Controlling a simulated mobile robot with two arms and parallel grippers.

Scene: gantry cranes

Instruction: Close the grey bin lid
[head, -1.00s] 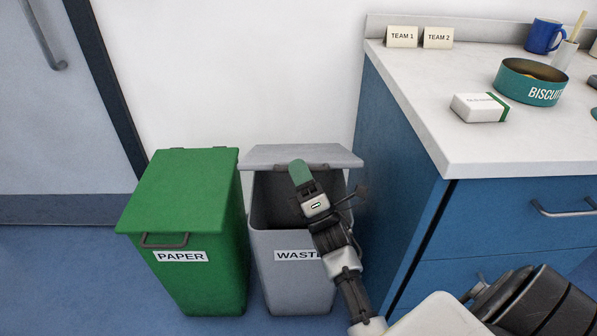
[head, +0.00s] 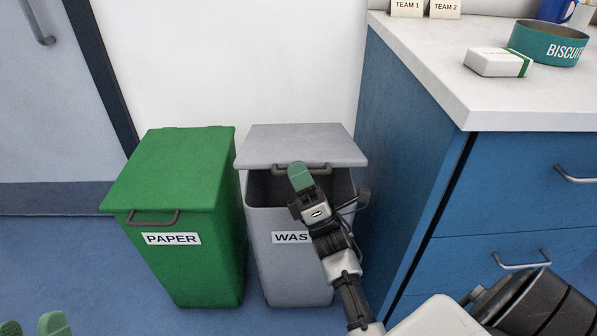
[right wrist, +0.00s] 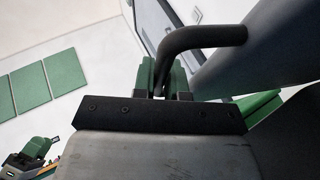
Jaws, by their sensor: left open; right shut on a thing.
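The grey bin (head: 285,265), labelled WASTE, stands between the green bin and the blue cabinet. Its grey lid (head: 302,143) is tilted partly open, with a dark gap under its front edge. My right gripper (head: 300,175) is at the front edge of the lid, shut on the lid handle (head: 325,171). In the right wrist view the dark bent handle (right wrist: 205,37) runs between the green fingertips (right wrist: 162,78). Part of the label is hidden behind my right arm. My left gripper (head: 32,326) is open and empty at the bottom left corner, only its green tips showing.
The green PAPER bin (head: 178,230) stands close at the left with its lid shut. The blue cabinet (head: 410,150) is close at the right. Its white counter (head: 430,75) carries a white box (head: 495,63) and a biscuit tin (head: 545,45). Blue floor is free in front.

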